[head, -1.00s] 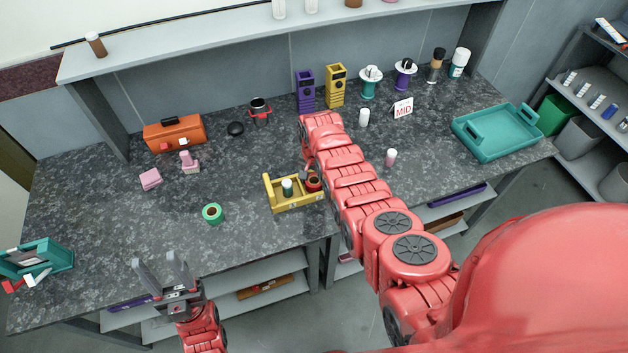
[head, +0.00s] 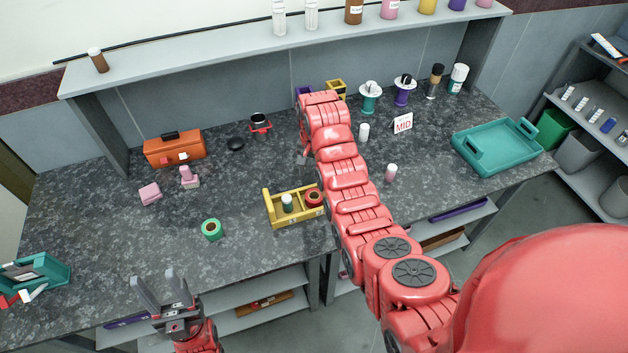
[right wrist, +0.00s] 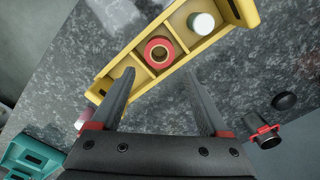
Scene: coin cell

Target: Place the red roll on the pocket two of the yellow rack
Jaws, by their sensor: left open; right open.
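The yellow rack (head: 268,208) stands on the dark counter; it also shows in the right wrist view (right wrist: 238,14). The red roll (right wrist: 160,51) sits in the rack with its hole up, between the pocket of a pale-topped vial (right wrist: 201,24) and an emptier-looking end pocket. In the head view the red roll (head: 314,198) is right of the vial (head: 287,203). My right gripper (right wrist: 160,82) is open, its fingers apart from the roll and nothing between them; in the head view it is mostly hidden by its arm. My left gripper (head: 162,290) is open and empty near the front edge.
A green roll (head: 211,229) lies left of the rack. A pink-capped vial (head: 391,172) and a white vial (head: 364,132) stand right of my right arm. An orange box (head: 174,150), black-rimmed cup (head: 260,122) and teal tray (head: 497,162) stand further off.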

